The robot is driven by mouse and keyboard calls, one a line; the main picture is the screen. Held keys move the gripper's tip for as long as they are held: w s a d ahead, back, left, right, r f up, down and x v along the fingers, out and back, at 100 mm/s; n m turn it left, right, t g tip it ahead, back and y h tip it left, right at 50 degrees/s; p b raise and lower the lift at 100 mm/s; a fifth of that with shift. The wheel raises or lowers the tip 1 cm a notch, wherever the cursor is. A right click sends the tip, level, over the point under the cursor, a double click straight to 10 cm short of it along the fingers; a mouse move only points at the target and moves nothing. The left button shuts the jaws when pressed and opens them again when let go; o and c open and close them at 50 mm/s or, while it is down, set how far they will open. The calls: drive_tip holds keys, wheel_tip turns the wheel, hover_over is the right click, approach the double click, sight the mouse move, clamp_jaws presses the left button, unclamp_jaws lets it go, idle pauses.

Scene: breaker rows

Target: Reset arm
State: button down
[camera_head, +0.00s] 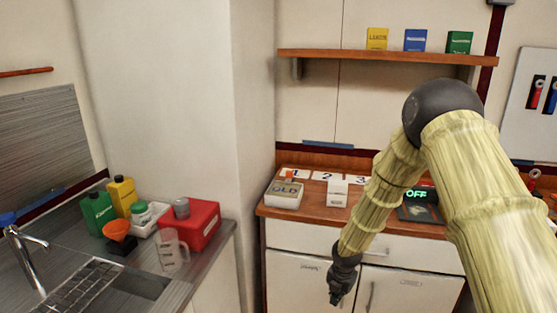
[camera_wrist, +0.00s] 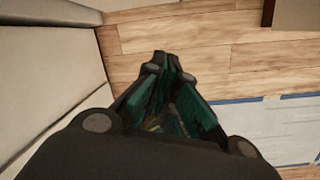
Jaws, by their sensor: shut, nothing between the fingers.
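My arm comes into the head view from the right, bends at a dark joint and reaches down to the left. My gripper (camera_head: 337,296) hangs in front of the white cabinet doors, below the wooden counter (camera_head: 310,212). In the wrist view, my gripper (camera_wrist: 162,62) points down with its dark green fingers together at the tips. It is shut and holds nothing. Below it are wood floor planks (camera_wrist: 210,45).
The counter holds a box marked OLD (camera_head: 285,195), a white block (camera_head: 337,193) and a device reading OFF (camera_head: 416,194). A metal sink counter at left holds a red box (camera_head: 198,224), a jug (camera_head: 172,250) and bottles. Pale blue sheeting (camera_wrist: 270,125) lies on the floor.

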drive_tip(key=s+a+f+m+y, duration=0.1)
drive_tip(key=s+f+m, duration=0.3)
drive_tip(key=s, duration=0.3)
drive_tip(key=s+a+f+m+g, duration=0.1)
drive_tip(key=s+f+m, duration=0.4)
drive_tip(key=s, duration=0.3)
drive_tip(key=s+a+f+m+y, duration=0.1)
drive_tip(key=s+f+m, duration=0.3)
drive_tip(key=s, duration=0.3)
drive_tip(key=s+d+m+h, duration=0.1)
drive_tip(key=s+d+m, duration=0.1)
drive_tip(key=s+m, duration=0.5)
drive_tip(key=s+d+f+m+g+h, duration=0.1)
drive_tip(key=s+m, duration=0.7)
drive_tip(key=s, duration=0.8)
drive_tip(key=shift+s+d+f+m, duration=0.15)
drive_tip(key=shift+s+d+m, duration=0.2)
drive_tip(key=shift+d, duration=0.4)
